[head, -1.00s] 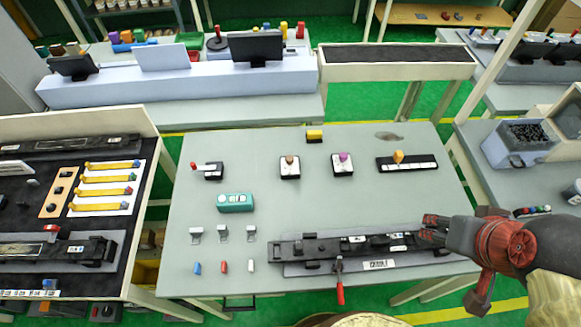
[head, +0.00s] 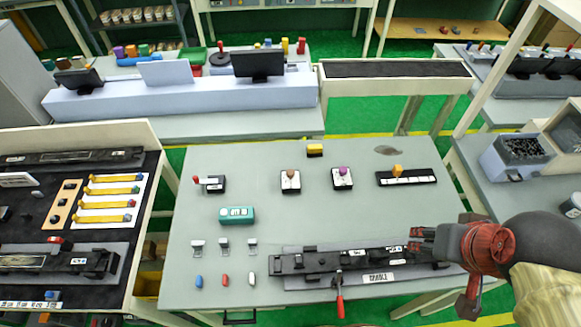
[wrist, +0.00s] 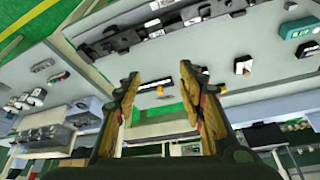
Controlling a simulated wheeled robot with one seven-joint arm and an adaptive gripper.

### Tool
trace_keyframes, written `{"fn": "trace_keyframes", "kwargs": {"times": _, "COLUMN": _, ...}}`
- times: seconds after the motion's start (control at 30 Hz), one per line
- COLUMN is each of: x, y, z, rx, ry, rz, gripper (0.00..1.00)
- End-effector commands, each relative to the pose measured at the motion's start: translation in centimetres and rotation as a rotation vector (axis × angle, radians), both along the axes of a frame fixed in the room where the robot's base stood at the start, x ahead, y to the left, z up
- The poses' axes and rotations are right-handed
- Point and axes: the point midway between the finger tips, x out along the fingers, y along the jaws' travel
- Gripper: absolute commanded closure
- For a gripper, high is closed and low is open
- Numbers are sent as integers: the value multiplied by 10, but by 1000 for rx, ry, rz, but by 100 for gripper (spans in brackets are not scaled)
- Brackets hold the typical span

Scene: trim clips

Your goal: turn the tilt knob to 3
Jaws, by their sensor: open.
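Three knob-like controls stand in a row on the grey table: a brown-topped knob (head: 290,175) on a white plate, a purple-topped knob (head: 342,171), and an orange knob (head: 397,170) on a long black base with a white strip. Their labels and numbers are too small to read, so I cannot tell which is the tilt knob. My gripper (head: 414,240) is open and empty above the right end of the black clip fixture, nearer than the knobs. In the wrist view, my open fingers (wrist: 161,76) frame the orange knob (wrist: 160,91) at a distance, apart from it.
The long black fixture (head: 310,264) with a red-handled lever (head: 340,304) lies along the table's front. A red lever switch (head: 208,184), teal display box (head: 237,215) and small clips stand left. A yellow block (head: 315,149) is at the back. Table between fixture and knobs is clear.

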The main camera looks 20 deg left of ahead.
Motion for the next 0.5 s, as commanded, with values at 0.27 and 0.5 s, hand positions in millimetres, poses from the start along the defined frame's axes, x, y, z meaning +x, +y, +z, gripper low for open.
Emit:
{"fn": "trace_keyframes", "kwargs": {"times": 0.27, "x": 35, "y": 51, "z": -6, "rx": -33, "ry": 225, "rz": 156, "gripper": 60}}
{"fn": "trace_keyframes", "kwargs": {"times": 0.5, "x": 81, "y": 108, "z": -19, "rx": -83, "ry": 357, "rz": 304, "gripper": 60}}
